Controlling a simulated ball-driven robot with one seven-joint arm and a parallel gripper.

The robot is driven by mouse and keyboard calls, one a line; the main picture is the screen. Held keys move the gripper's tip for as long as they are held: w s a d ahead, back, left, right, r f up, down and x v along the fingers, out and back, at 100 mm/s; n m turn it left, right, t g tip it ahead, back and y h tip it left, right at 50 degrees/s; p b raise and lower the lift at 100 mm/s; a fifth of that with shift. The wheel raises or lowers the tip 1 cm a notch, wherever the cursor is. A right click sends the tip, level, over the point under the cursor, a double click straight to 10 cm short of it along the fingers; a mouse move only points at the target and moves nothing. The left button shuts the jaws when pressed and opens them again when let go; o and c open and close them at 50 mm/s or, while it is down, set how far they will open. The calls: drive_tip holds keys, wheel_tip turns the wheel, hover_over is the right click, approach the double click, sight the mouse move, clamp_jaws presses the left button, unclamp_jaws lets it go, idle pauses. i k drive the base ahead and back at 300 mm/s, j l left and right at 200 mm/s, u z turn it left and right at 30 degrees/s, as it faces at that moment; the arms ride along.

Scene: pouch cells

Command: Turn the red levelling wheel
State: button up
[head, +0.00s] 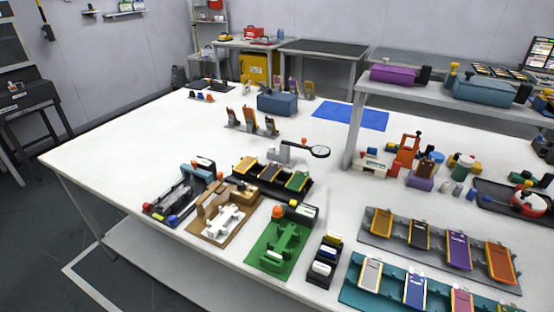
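I cannot single out the red levelling wheel with certainty. A small red knob (147,206) sits at the near left end of a grey fixture (178,197), with a blue knob (172,219) to its right. A larger round red thing (530,203) with a white part lies on a dark tray at the right edge; what it is cannot be told at this size. My gripper is not in view.
The white table (120,148) carries several fixtures along its front, including a green one (268,257). Trays of coloured pouch cells (420,235) fill the right front. A dial gauge (320,152) stands mid-table. The table's far left is clear. A raised shelf (450,100) overhangs the right.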

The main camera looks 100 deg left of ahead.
sight(147, 207)
drive_tip(key=u, duration=2.5)
